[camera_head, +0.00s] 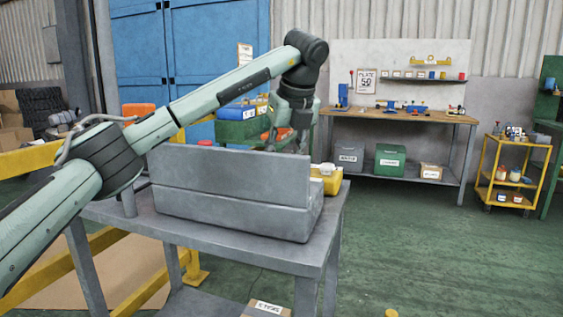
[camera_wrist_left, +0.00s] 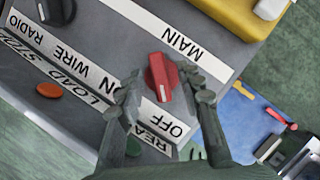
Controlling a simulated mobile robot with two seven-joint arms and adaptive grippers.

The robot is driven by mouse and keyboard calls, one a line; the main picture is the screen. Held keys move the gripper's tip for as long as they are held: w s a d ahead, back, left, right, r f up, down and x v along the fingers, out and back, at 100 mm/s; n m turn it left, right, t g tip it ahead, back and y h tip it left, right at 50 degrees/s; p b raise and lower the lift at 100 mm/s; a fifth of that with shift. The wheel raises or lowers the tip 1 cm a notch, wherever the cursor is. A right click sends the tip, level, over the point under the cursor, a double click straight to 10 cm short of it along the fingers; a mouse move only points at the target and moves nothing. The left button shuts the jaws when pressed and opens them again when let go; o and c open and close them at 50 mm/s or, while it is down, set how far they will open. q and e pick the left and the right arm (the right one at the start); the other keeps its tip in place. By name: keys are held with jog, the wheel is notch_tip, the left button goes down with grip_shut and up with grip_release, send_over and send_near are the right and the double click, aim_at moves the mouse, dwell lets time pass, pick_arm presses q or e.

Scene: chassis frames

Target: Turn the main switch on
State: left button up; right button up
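The main switch is a red knob (camera_wrist_left: 161,78) on a grey panel, between a white strip reading MAIN (camera_wrist_left: 180,42) and one reading OFF (camera_wrist_left: 176,130). My left gripper (camera_wrist_left: 165,88) is open, with one finger on each side of the knob in the left wrist view. A gap shows at the left finger; the right fingertip is close to the knob, and I cannot tell whether it touches. In the head view my left gripper (camera_head: 283,137) hangs behind the grey control box (camera_head: 232,215), which hides the knob and the fingertips. My right gripper is not in view.
A black knob (camera_wrist_left: 57,10) and an orange button (camera_wrist_left: 49,90) sit on the same panel, to the left. A yellow case (camera_head: 327,178) stands beside the box on the grey table (camera_head: 270,256). A workbench (camera_head: 400,115) and a yellow cart (camera_head: 515,170) stand farther back.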

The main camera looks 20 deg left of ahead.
pick_arm(q)
jog(key=shift+c, duration=0.6)
grip_shut()
